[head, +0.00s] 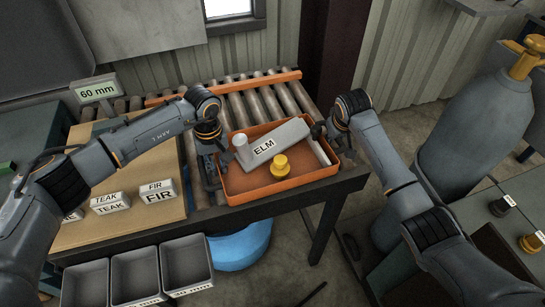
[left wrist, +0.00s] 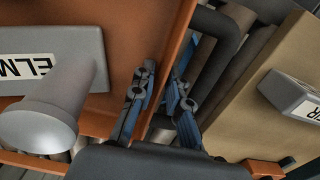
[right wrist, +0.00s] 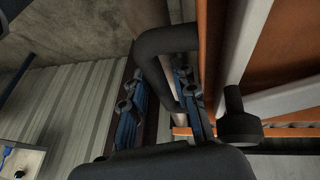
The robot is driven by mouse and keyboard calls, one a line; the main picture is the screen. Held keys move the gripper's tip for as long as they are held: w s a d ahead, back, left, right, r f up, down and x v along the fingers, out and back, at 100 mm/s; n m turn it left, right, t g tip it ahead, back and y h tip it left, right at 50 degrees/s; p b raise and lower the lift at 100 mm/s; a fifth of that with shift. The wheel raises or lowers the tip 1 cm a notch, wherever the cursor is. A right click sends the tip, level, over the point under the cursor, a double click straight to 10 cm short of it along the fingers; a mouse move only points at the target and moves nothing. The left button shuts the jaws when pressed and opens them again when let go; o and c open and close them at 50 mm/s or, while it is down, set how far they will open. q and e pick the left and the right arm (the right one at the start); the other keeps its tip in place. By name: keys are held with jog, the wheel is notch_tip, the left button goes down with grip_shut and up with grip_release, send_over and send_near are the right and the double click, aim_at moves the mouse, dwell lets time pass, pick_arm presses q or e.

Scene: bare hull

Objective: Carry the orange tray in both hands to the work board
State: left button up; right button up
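The orange tray (head: 282,194) sits on the roller conveyor, at its front edge. It holds a grey block labelled ELM (head: 283,139), a light grey knobbed cylinder (head: 241,146) and a yellow knobbed piece (head: 280,166). My left gripper (left wrist: 162,85) is at the tray's left end, its open fingers on either side of the orange wall. A dark handle (left wrist: 220,30) shows beside it. My right gripper (right wrist: 158,90) is at the right end, fingers apart around another dark handle (right wrist: 165,45); contact is unclear. The work board (head: 93,234) lies left of the tray.
Blocks labelled TEAK (head: 110,203) and FIR (head: 158,191) stand on the board. A 60 mm sign (head: 97,89) is behind it. Grey bins (head: 135,275) line the front, and a blue drum (head: 240,245) stands below. A gas cylinder (head: 470,130) is at the right.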

pick_arm(q)
grip_shut()
pick_arm(e)
grip_shut()
pick_arm(q)
jog(key=shift+w+r, duration=0.1)
jog(key=shift+r, duration=0.05)
pick_arm(e)
jog(key=shift+r, duration=0.1)
